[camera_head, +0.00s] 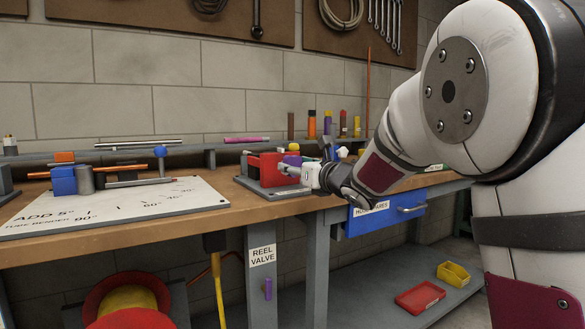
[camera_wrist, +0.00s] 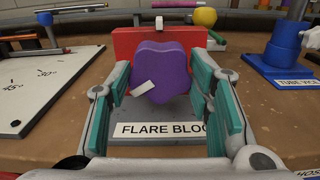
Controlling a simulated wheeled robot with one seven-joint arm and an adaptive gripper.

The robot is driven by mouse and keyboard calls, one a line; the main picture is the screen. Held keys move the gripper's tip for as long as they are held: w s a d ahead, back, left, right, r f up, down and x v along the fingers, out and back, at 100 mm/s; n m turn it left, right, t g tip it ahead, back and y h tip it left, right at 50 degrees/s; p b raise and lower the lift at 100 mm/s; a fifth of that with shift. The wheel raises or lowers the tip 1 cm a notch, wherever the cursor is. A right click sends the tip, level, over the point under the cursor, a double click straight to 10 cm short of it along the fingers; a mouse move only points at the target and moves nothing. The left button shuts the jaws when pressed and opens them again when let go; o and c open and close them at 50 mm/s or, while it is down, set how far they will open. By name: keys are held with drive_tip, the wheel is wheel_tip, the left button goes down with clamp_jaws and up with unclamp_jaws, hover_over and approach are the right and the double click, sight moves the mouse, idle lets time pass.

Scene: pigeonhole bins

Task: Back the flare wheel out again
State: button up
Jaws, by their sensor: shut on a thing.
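The purple lobed flare wheel (camera_wrist: 165,80) is in the middle of the wrist view, in front of the red flare block (camera_wrist: 128,42). A white mark shows on its face. My gripper (camera_wrist: 161,70) is shut on the wheel, with a teal-padded finger at each side. A plate labelled "FLARE BLOC" (camera_wrist: 150,131) lies below, its last letter covered by a finger. In the head view the red block (camera_head: 266,166) stands on the bench, and my gripper (camera_head: 305,174) reaches it from the right. The wheel's join with the block is hidden.
A white tube-bender board (camera_head: 140,212) with a blue block (camera_head: 63,181) lies to the left. The blue tube vice (camera_wrist: 283,48) stands to the right. A blue drawer (camera_head: 385,212) is below the bench top, and upright coloured tubes (camera_head: 312,125) stand behind.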

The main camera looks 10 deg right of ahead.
drive_tip(key=shift+n, duration=0.5)
drive_tip(key=o, duration=1.2)
drive_tip(key=shift+c, duration=0.2)
drive_tip(key=v, duration=0.6)
drive_tip(key=shift+s, duration=0.1)
